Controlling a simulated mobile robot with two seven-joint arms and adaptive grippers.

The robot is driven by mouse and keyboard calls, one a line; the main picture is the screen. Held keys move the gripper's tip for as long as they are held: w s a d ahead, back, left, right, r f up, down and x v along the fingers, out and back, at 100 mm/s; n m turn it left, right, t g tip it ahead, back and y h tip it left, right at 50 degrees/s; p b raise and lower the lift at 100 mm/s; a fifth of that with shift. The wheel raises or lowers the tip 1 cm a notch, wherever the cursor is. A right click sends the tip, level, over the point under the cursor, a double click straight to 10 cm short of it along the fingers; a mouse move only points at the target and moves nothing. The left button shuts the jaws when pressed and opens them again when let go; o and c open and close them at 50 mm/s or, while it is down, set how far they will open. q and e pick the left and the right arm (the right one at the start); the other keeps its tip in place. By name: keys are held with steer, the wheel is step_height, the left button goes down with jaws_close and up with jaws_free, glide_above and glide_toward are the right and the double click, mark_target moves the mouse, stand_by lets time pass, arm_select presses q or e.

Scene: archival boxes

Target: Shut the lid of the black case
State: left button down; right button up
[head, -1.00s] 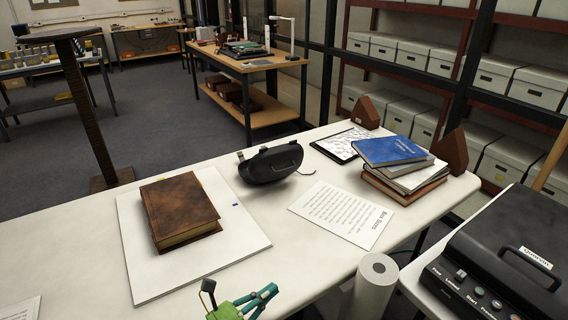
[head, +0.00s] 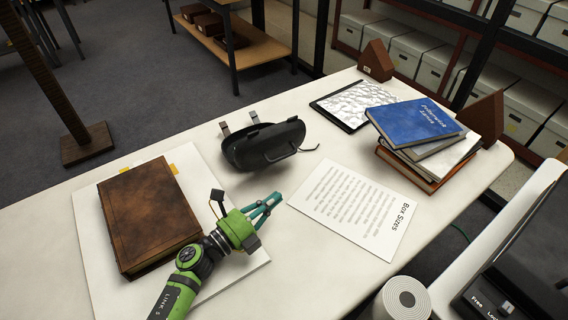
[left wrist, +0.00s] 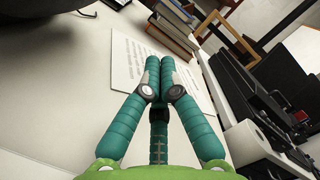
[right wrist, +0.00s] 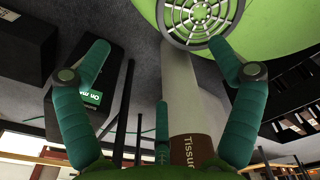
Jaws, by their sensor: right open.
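The black case (head: 262,146) stands on the white table, right of the brown book. It is a rounded dark shell with a thin loop at its front and small tabs at its back. The dark surfaces blend, so I cannot tell how far the lid stands open. My left gripper (head: 273,203) is in front of the case, apart from it, with nothing between its fingers. In the left wrist view its fingertips (left wrist: 159,65) are together, and part of the dark case (left wrist: 35,6) shows at the top left. My right gripper (right wrist: 160,48) is open and away from the table top.
A brown book (head: 150,215) lies on a white board (head: 88,225) left of my left gripper. A printed sheet (head: 355,208) lies to the right. A stack of books (head: 425,145) and a clipboard (head: 352,104) are beyond. A white roll (head: 402,298) stands near the front edge.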

mark_target(278, 151)
arm_select(q)
steer(key=x, duration=0.6)
steer(key=shift+w, duration=0.1)
steer(key=w, duration=0.1)
steer(key=w+a+r+p, duration=0.1)
steer(key=w, duration=0.1)
steer(key=shift+w+a+r+p, duration=0.2)
steer(key=shift+a+r+p, duration=0.05)
steer(key=shift+r+p, duration=0.1)
arm_select(e)
steer(key=shift+w+a+r, duration=0.1)
steer(key=shift+w+r, duration=0.7)
steer(key=shift+r, duration=0.2)
arm_select(q)
steer(key=shift+r, duration=0.1)
arm_select(e)
steer(key=shift+s, duration=0.25)
arm_select(q)
steer(key=shift+w+a+r+n+p, duration=0.2)
steer(key=shift+r+n+p, duration=0.2)
steer(key=shift+p, duration=0.2)
arm_select(e)
steer(key=shift+r, duration=0.6)
arm_select(q)
steer(key=shift+w+r+p, duration=0.15)
steer(key=shift+r+p, duration=0.05)
steer(key=shift+p, duration=0.15)
arm_select(e)
steer(key=shift+r, duration=0.3)
